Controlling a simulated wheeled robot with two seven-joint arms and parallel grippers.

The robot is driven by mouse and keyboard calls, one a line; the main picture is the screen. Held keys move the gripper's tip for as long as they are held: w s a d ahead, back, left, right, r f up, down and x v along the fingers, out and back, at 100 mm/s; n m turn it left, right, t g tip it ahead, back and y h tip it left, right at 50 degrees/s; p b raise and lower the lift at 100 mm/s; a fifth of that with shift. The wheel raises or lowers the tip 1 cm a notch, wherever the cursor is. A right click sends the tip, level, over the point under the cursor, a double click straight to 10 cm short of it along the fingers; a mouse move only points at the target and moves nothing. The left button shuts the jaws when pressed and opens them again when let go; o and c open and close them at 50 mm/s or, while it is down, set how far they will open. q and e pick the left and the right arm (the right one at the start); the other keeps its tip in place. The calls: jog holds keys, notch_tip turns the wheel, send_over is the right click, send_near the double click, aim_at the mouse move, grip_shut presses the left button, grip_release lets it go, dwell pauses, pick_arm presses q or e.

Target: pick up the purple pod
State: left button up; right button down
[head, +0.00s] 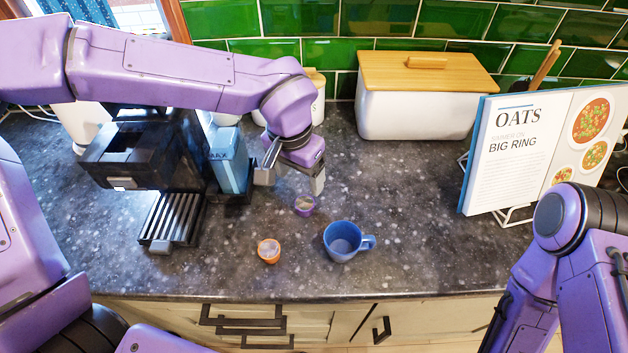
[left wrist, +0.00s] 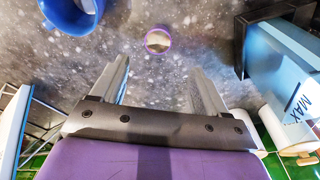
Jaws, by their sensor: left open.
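The purple pod (head: 304,206) stands on the dark speckled counter, between the coffee machine and the blue mug. It also shows in the left wrist view (left wrist: 157,40), beyond my fingertips and roughly midway between them. My left gripper (head: 291,180) is open and empty, above and just behind the pod. Its two fingers show apart in the left wrist view (left wrist: 157,75), with nothing between them. The right arm is at the right of the head view, but its gripper is not visible.
An orange pod (head: 269,250) and a blue mug (head: 343,241) stand nearer the front edge. The black coffee machine (head: 140,155) and blue MAX container (head: 229,160) are left of my gripper. A white bin with wooden lid (head: 420,110) and a cookbook (head: 520,150) stand behind right.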

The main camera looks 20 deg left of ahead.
aim_at(304, 203)
pick_arm(q)
notch_tip(304, 203, down, 2)
jog(key=shift+w+f, duration=0.1)
jog(key=shift+f, duration=0.1)
jog(key=f, duration=0.1)
jog(key=s+f, duration=0.1)
jog(key=shift+s+d+f, duration=0.15)
jog(key=shift+s+f, duration=0.05)
jog(key=shift+f, duration=0.15)
jog(key=f, duration=0.1)
jog(key=w+f, duration=0.1)
jog(key=f, duration=0.1)
jog(key=w+f, duration=0.1)
jog(key=shift+d+f, duration=0.15)
jog(key=shift+f, duration=0.35)
jog(key=shift+s, duration=0.3)
jog(key=shift+w, duration=0.1)
jog(key=c, duration=1.1)
pick_arm(e)
jog(key=shift+s+r, duration=0.2)
jog(key=shift+s, duration=0.15)
